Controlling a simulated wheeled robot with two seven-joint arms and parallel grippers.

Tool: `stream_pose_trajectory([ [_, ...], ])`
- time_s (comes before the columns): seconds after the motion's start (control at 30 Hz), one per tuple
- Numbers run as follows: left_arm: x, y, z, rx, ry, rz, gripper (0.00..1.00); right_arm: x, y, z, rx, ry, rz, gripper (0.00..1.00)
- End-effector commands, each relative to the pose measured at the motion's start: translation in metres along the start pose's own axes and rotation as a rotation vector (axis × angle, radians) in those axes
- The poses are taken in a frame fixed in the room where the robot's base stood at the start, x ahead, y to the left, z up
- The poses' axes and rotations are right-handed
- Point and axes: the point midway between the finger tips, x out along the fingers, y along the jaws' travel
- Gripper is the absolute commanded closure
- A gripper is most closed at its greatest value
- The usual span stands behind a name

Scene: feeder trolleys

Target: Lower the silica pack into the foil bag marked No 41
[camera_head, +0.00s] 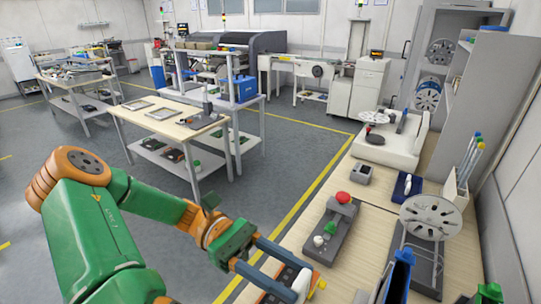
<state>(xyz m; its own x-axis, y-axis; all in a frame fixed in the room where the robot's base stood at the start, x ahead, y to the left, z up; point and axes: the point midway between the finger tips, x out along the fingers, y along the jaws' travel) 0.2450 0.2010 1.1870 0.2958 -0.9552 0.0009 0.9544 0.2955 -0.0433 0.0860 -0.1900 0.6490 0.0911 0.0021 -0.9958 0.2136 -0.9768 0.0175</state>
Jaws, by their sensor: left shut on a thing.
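My left gripper (305,282) reaches in from the lower left over the near edge of the wooden bench. Its two blue-grey fingers are shut on a small white thing (301,283), which looks like the silica pack. Below the fingers is a dark thing with an orange edge; the fingers hide much of it. I cannot make out a foil bag or a No 41 mark in this view.
A grey box with a red button (343,197) stands on the bench (375,215) beyond the gripper. Right of it are a reel on a stand (431,217) and a blue bin (398,277). A white reel machine (390,150) stands farther back. Open floor lies left of the bench.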

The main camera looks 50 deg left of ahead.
Motion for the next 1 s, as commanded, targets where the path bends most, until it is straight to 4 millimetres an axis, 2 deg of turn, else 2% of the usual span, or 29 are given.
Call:
stream_pose_trajectory([
  [1.0,0.102,-0.001,-0.01,0.0,-0.003,-0.005,1.0,-0.005,-0.002,-0.001,0.001,0.001,-0.003,0.44],
])
